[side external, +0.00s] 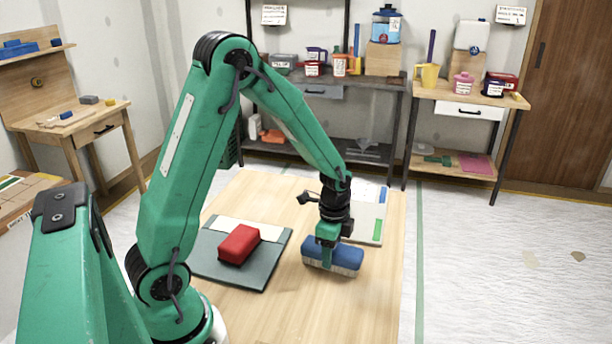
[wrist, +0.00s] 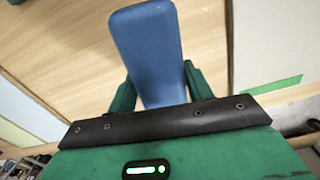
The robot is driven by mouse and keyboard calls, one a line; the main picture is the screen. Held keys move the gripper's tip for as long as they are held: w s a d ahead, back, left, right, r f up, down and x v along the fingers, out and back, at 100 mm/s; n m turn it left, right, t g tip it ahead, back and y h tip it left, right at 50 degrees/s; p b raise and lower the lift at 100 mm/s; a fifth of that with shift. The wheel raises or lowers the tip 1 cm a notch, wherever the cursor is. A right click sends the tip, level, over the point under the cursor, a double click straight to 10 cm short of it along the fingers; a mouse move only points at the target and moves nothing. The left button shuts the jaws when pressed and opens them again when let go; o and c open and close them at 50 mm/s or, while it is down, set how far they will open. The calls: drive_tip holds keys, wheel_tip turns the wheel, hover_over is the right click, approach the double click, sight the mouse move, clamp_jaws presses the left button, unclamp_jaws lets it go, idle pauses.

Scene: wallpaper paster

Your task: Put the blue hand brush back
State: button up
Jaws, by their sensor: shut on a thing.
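The blue hand brush (side external: 345,259) has a blue body and pale bristles facing down. It is at the right part of the wooden table, and I cannot tell whether the bristles touch the tabletop. My gripper (side external: 327,256) is shut on the brush near its left end, coming from above. In the wrist view the blue brush (wrist: 148,45) extends away between the two green fingers of my gripper (wrist: 155,90). A red brush-like block (side external: 239,244) lies on a dark grey-green mat (side external: 222,275) to the left.
A pale board with a green strip (side external: 377,232) lies behind the gripper on the table. The wooden table (side external: 330,310) is clear in front of the brush. Shelves with bottles and tubs (side external: 345,75) stand at the back wall. A small desk (side external: 75,125) stands at the left.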

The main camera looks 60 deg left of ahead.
drive_tip(key=shift+f, duration=0.2)
drive_tip(key=o, duration=1)
drive_tip(key=shift+r, duration=0.1)
wheel_tip(320, 180, up, 7)
drive_tip(key=shift+w+r, duration=0.1)
drive_tip(key=shift+r, duration=0.25)
